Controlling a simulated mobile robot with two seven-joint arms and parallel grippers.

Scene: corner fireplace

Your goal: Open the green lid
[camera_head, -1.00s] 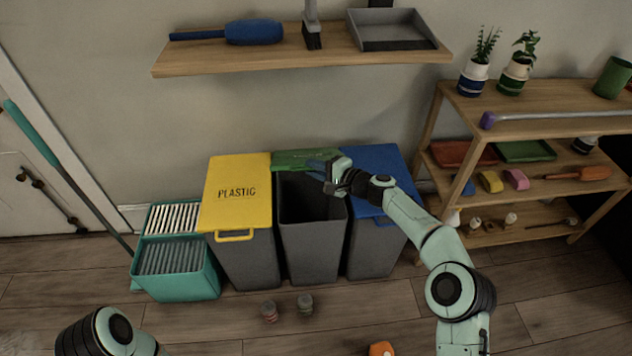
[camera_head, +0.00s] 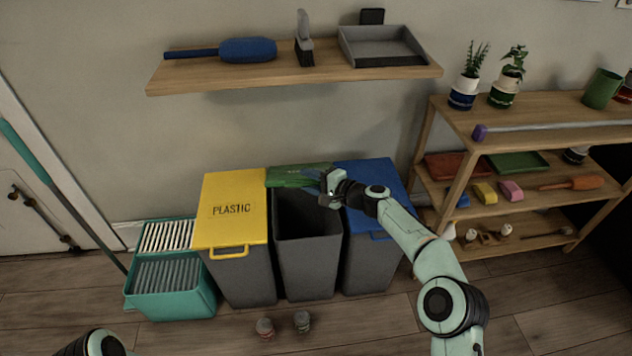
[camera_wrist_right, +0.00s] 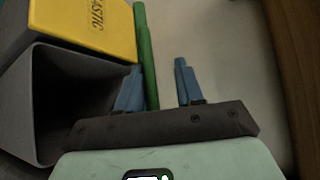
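The green lid (camera_head: 298,174) stands raised at the back of the middle grey bin (camera_head: 308,245), whose mouth is uncovered. In the right wrist view the lid (camera_wrist_right: 147,50) shows edge-on as a narrow green strip. My right gripper (camera_head: 328,182) is at the lid's right front, above the bin's back right corner. In the wrist view its two blue fingers (camera_wrist_right: 158,80) are apart, with the lid's edge between them, close to the left finger. Whether that finger touches the lid is unclear. Only part of my left arm shows at the bottom left; its gripper is out of view.
A yellow-lidded bin (camera_head: 232,207) stands left, a blue-lidded bin (camera_head: 362,174) right, partly behind my right arm. A wooden wall shelf (camera_head: 290,74) hangs above. A teal bucket (camera_head: 170,290) and two small jars (camera_head: 302,321) are on the floor. A shelving unit (camera_head: 455,160) stands right.

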